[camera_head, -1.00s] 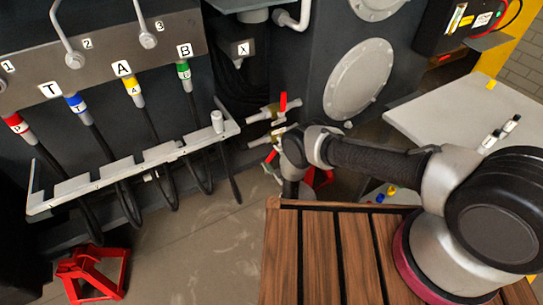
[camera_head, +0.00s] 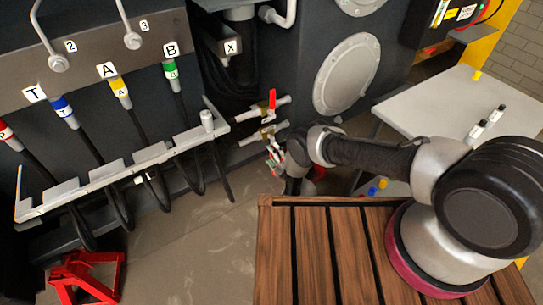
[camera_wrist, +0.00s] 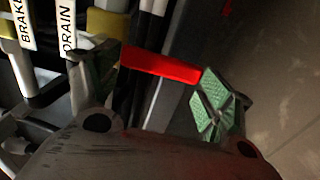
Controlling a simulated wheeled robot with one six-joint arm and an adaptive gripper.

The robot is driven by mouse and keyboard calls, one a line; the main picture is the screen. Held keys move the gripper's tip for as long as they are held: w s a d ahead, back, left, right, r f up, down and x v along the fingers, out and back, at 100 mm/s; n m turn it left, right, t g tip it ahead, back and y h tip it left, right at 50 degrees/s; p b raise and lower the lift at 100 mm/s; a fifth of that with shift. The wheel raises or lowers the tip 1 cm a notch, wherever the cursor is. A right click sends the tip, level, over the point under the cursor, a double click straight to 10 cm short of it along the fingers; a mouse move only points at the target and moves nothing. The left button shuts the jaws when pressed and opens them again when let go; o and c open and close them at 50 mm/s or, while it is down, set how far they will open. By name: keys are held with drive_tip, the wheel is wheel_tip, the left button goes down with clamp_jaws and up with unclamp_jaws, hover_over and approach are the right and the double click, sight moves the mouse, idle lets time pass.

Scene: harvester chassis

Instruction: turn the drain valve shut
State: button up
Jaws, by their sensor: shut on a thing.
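In the head view two valves stick out of the dark chassis: an upper one with an upright red lever (camera_head: 272,100) and a brass one (camera_head: 262,135) just below it. My gripper (camera_head: 275,156) is at the lower valve, and my wrist hides part of it. In the wrist view a red handle (camera_wrist: 160,66) spans between the two green-padded fingers of my gripper (camera_wrist: 160,82); the fingers are shut on it, one at each end.
A rack (camera_head: 130,167) with several hanging hoses stands left of the valves. A red stand (camera_head: 88,275) is on the floor below it. A wooden slatted deck (camera_head: 330,250) lies under my arm. A pale table (camera_head: 440,110) with two markers is at right.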

idle(0.5)
drive_tip(key=o, duration=1.4)
drive_tip(key=v, duration=1.2)
drive_tip(key=shift+w, duration=0.1)
